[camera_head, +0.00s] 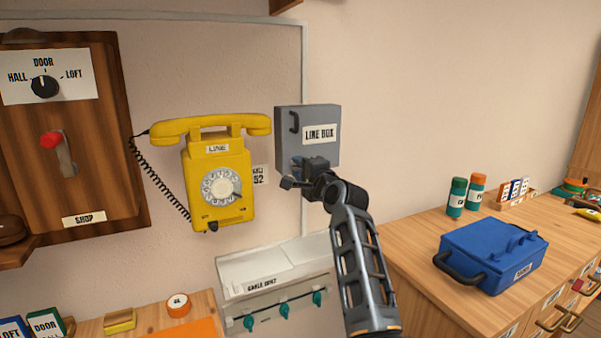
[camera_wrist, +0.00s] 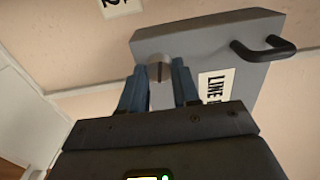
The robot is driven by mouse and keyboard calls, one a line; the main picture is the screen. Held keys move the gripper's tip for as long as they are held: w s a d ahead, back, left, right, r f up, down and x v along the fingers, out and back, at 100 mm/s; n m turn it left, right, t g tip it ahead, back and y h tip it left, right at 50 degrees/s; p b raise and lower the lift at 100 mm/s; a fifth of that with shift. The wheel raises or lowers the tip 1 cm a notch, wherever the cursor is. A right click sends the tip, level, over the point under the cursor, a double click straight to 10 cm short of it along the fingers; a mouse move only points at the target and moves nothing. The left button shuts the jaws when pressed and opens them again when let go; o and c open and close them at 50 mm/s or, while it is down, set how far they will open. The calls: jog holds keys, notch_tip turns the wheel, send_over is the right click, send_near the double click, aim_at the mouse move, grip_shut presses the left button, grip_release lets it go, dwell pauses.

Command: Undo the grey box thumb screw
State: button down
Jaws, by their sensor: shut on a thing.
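The grey box (camera_head: 295,122), labelled LINE BOX, hangs on the wall right of the yellow phone, with its lid closed. It fills the upper middle of the wrist view (camera_wrist: 215,32), where it appears turned on its side. The thumb screw (camera_wrist: 159,69) is a small round slotted knob on the box's face, near the end away from the handle. My gripper (camera_wrist: 159,78) has its two blue fingers on either side of the screw and is shut on it. In the head view my gripper (camera_head: 300,170) covers the lower part of the box and hides the screw.
The yellow phone (camera_head: 217,170) hangs left of the box. A white cable tray (camera_head: 250,272) with several teal hooks is below. A wooden counter (camera_head: 410,255) at right bears a blue case (camera_head: 490,252) and two small canisters. The wall right of the box is clear.

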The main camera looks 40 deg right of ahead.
jog(key=n+b, duration=0.1)
jog(key=n, duration=0.4)
jog(key=shift+f+n+b, duration=0.15)
jog(key=shift+n+b, duration=0.15)
jog(key=shift+b, duration=0.05)
jog(key=n+b, duration=0.2)
jog(key=n, duration=0.3)
jog(key=n+b, duration=0.1)
jog(key=n, duration=0.5)
jog(key=shift+b, duration=0.35)
jog(key=n+b, duration=0.1)
jog(key=n, duration=0.4)
jog(key=shift+a+n+b, duration=0.15)
jog(key=shift+n+b, duration=0.15)
jog(key=c, duration=0.8)
grip_release()
jog(key=v, duration=0.7)
jog(key=shift+s, duration=0.4)
